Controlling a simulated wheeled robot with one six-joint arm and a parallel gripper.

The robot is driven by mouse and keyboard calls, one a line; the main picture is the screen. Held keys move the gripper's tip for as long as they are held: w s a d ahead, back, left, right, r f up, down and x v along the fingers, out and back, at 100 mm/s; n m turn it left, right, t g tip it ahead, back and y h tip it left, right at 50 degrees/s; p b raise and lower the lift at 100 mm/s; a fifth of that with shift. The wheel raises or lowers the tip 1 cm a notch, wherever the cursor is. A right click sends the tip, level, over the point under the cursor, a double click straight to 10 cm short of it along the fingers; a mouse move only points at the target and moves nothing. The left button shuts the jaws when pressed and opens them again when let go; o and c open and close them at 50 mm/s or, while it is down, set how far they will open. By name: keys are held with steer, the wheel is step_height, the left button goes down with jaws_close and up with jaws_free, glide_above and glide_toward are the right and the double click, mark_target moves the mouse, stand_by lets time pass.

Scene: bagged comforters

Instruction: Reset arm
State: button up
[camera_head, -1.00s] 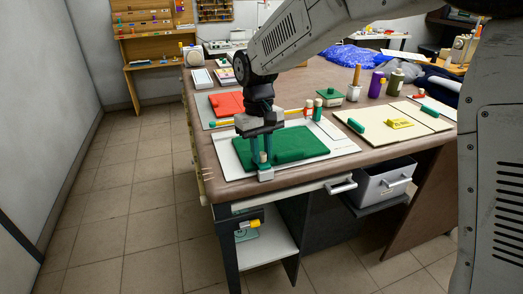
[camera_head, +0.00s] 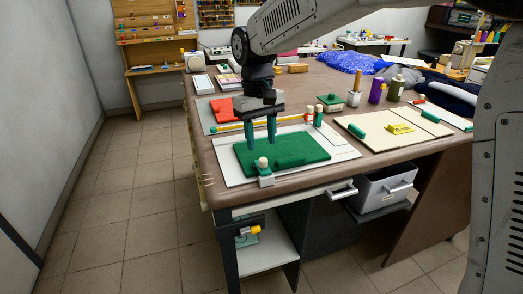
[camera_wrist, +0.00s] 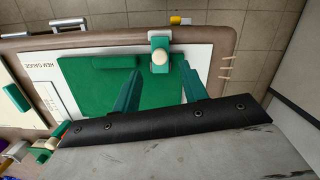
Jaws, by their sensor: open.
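My gripper (camera_head: 261,132) is open above the green folded cloth (camera_head: 300,151), with nothing between its two teal fingers. In the wrist view the fingers (camera_wrist: 158,88) are spread apart over the green cloth (camera_wrist: 85,82). The cloth lies on a white board (camera_head: 235,178) at the near left corner of the table. A small clamp-like piece with a round pale knob (camera_head: 263,163) stands at the front edge of the cloth. It also shows between the fingertips in the wrist view (camera_wrist: 160,55).
The brown table (camera_head: 370,170) holds a red cloth (camera_head: 222,108), a yellow rod (camera_head: 230,126), small bottles (camera_head: 318,115), a purple bottle (camera_head: 376,90) and a cream board (camera_head: 385,127). Floor is free at left.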

steer(key=shift+w+r, duration=0.1)
steer(key=shift+r, duration=0.9)
steer(key=shift+f, duration=0.35)
steer(key=s+d+m+t, duration=0.1)
steer(key=s+d+m, duration=0.1)
steer(key=s+d, duration=1)
steer(key=s+d+m+t, duration=0.1)
steer(key=s+d+m, duration=0.2)
steer(key=s+d, duration=0.8)
steer(key=shift+s+d+r+t+y, duration=0.4)
steer(key=shift+s+r, duration=0.05)
steer(key=shift+s, duration=3)
